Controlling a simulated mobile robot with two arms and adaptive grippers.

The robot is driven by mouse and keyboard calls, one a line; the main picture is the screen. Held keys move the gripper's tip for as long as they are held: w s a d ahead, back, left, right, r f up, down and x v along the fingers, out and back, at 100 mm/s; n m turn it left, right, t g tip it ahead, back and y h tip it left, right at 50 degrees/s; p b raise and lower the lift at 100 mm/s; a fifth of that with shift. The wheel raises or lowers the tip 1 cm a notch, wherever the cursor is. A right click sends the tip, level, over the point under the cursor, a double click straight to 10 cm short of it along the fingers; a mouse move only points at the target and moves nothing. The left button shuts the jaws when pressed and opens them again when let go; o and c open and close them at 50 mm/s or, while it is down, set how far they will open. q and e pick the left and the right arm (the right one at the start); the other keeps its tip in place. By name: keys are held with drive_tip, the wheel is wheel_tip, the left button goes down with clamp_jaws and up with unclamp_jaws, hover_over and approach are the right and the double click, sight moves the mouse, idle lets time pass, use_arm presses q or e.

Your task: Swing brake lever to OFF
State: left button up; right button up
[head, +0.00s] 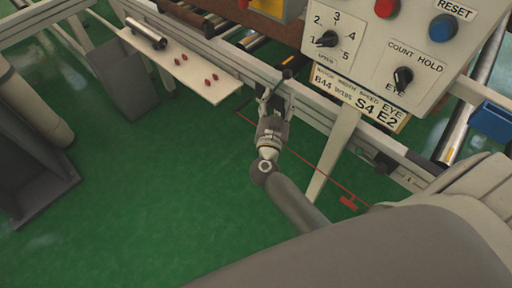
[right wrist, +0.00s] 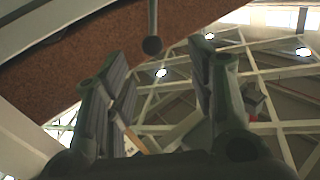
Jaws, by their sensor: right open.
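The brake lever shows in the right wrist view as a dark rod with a round ball end (right wrist: 152,45). It hangs from the top edge, beyond and between the fingertips, and I see no contact. In the head view a small dark knob (head: 287,74) at the conveyor rail, just above the fingertips, appears to be its end. My right gripper (head: 274,96) is open and empty, pointing at the rail; its two fingers stand apart in the right wrist view (right wrist: 163,70). The OFF marking cannot be made out. My left gripper is out of view.
A control panel (head: 375,60) with knobs and buttons stands above the rail, right of the gripper. A red cord (head: 325,172) with a red handle runs below the rail. A white shelf (head: 190,72) with small red pieces is at left. Green floor (head: 150,190) is open below.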

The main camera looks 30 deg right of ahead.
drive_tip(key=s+a+f+n+y+p, duration=0.1)
drive_tip(key=a+f+n+y+p, duration=0.1)
drive_tip(key=a+f+n+y, duration=0.2)
drive_tip(key=s+a+f+n+y+p, duration=0.1)
drive_tip(key=a+f+n+y, duration=0.3)
drive_tip(key=f, duration=0.7)
drive_tip(key=shift+s+f+t+y+p, duration=0.15)
drive_tip(key=shift+s+t+y+p, duration=0.2)
drive_tip(key=shift+p, duration=0.2)
drive_tip(key=shift+a, duration=0.1)
